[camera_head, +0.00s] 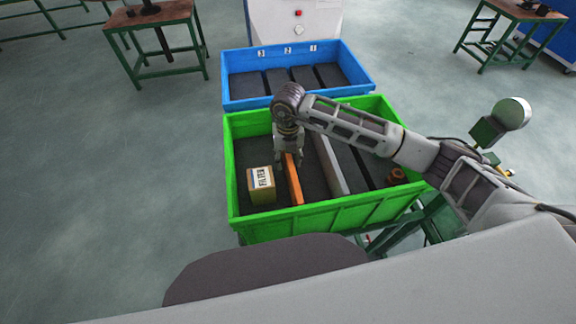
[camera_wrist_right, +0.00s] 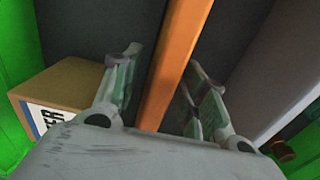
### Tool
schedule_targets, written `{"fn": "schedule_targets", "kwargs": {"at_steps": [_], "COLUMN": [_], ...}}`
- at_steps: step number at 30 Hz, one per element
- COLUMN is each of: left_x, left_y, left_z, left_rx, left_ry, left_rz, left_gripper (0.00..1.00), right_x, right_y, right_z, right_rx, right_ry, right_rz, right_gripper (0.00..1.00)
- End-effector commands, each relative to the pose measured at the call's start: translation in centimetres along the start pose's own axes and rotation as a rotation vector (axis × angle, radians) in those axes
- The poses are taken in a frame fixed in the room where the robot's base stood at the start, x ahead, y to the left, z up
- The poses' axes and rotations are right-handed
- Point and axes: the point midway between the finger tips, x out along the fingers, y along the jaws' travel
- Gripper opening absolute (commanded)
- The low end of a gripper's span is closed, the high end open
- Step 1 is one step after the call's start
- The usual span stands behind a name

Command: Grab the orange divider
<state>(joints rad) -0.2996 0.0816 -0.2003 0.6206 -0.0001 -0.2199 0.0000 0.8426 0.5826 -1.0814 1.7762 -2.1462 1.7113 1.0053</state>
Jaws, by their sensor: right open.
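The orange divider (camera_head: 293,180) is a thin upright plate standing in the green crate (camera_head: 345,212), between the filter box and a light grey divider. My right gripper (camera_head: 289,160) points down into the crate over the far part of the orange divider. In the right wrist view the orange divider (camera_wrist_right: 175,65) runs between the two spread fingers of my right gripper (camera_wrist_right: 165,75). A gap shows on each side, so the fingers look apart from it. My left gripper is not in view.
A filter box (camera_head: 261,185) stands left of the orange divider. The grey divider (camera_head: 331,165) stands to its right. A small orange-and-dark part (camera_head: 396,175) lies at the crate's right. A blue crate (camera_head: 240,87) with numbered slots stands behind.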

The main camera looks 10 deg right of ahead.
Motion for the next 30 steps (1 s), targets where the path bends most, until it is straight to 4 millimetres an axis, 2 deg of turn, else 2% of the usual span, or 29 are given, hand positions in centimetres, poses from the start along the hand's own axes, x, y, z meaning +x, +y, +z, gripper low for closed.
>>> {"fn": "schedule_targets", "kwargs": {"at_steps": [6, 20, 30], "left_x": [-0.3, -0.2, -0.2], "left_y": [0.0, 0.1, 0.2], "left_z": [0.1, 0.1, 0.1], "left_rx": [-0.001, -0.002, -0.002], "left_ry": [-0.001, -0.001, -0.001], "left_rz": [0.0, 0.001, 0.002], "left_gripper": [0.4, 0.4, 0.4], "right_x": [1.5, 1.6, 1.6], "right_y": [0.0, 0.0, 0.0], "right_z": [0.0, 0.0, 0.0], "right_rx": [-0.001, 0.0, 0.0], "right_ry": [0.0, 0.0, 0.0], "right_rz": [0.0, 0.0, 0.0], "right_gripper": [0.43, 0.43, 0.0]}}
